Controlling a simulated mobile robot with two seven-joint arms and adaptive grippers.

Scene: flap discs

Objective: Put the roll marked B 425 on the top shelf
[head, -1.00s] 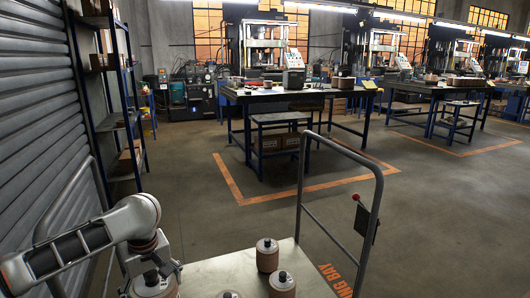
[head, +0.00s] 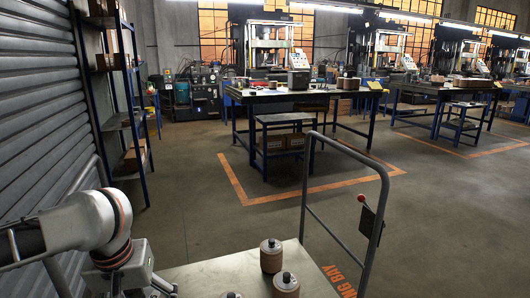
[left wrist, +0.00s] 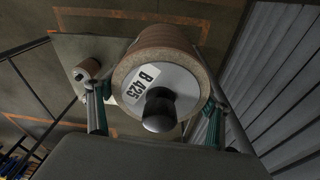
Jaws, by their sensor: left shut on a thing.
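The roll marked B 425 (left wrist: 180,84) shows large in the left wrist view, a brown cylinder with a pale labelled end and a dark knob. My left gripper (left wrist: 155,106) is shut on it, with one finger on each side. In the head view my left arm is at the lower left, and I cannot make out the held roll there. A blue-framed shelf rack (head: 134,95) stands against the shutter wall at the left. Its upper part is cut by the picture's top edge, with boxes on its shelves. My right gripper is not in view.
A flat cart (head: 215,268) with a tall grey handle rail (head: 306,185) is in front. Several other rolls stand on it, one of them at its middle (head: 271,257). Open floor (head: 190,190) lies between the cart, the rack and a dark workbench (head: 270,97).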

